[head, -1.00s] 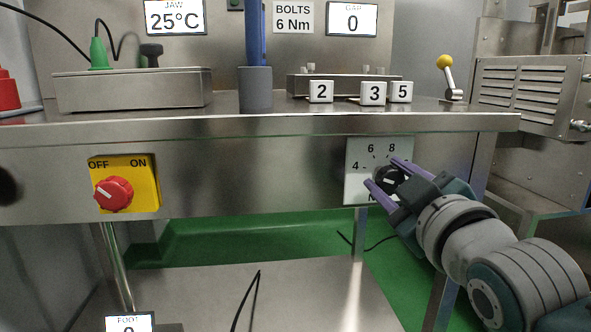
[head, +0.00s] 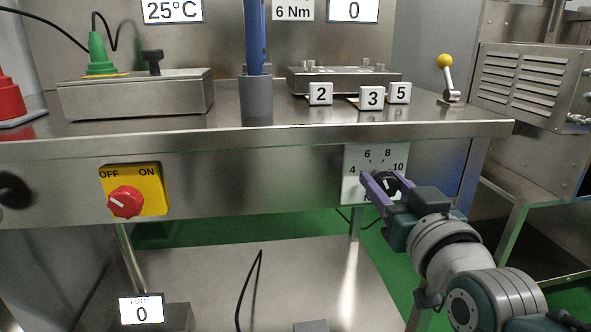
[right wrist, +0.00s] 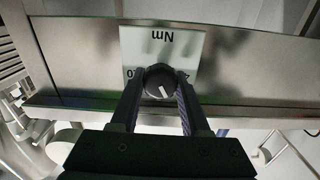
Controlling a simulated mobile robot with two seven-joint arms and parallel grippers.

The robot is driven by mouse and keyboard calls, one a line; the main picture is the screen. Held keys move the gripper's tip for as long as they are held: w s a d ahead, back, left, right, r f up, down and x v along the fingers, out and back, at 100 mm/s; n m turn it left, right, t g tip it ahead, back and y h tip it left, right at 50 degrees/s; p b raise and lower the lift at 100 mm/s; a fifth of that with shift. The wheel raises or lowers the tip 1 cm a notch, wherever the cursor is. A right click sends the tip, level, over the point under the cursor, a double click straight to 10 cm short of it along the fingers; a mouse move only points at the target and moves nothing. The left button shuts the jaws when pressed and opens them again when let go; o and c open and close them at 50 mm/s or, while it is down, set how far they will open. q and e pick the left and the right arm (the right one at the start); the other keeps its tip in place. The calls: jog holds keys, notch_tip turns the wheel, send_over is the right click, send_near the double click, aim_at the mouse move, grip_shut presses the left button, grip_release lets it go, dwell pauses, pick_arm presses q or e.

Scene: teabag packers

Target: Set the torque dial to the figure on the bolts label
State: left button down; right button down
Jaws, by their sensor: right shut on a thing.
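The bolts label (head: 293,10) on the back panel reads 6 Nm; its top line is cut off in the head view. The torque dial is a black knob on a white plate (head: 351,187) on the bench front, with 4, 6, 8 and 10 legible. My right gripper (head: 377,181) is shut on the dial, one finger on each side. In the right wrist view, the dial (right wrist: 159,80) sits between the fingertips and the plate appears upside down. The dial's white mark points down and slightly right there; the figure it faces is hidden. My left gripper is not in view.
A yellow OFF/ON switch with a red knob (head: 126,202) is left on the bench front. Number blocks 2 (head: 320,93), 3 (head: 371,98) and 5 (head: 399,92) stand on the bench top. A yellow-tipped lever (head: 447,75) is at right.

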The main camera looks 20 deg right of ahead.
jog(key=shift+m, duration=0.3)
dwell(0.4)
jog(key=shift+c, duration=1.9)
grip_release()
jog(key=p+v, duration=0.3)
jog(key=v, duration=0.7)
jog(key=shift+p, duration=0.3)
jog(key=shift+d, duration=0.1)
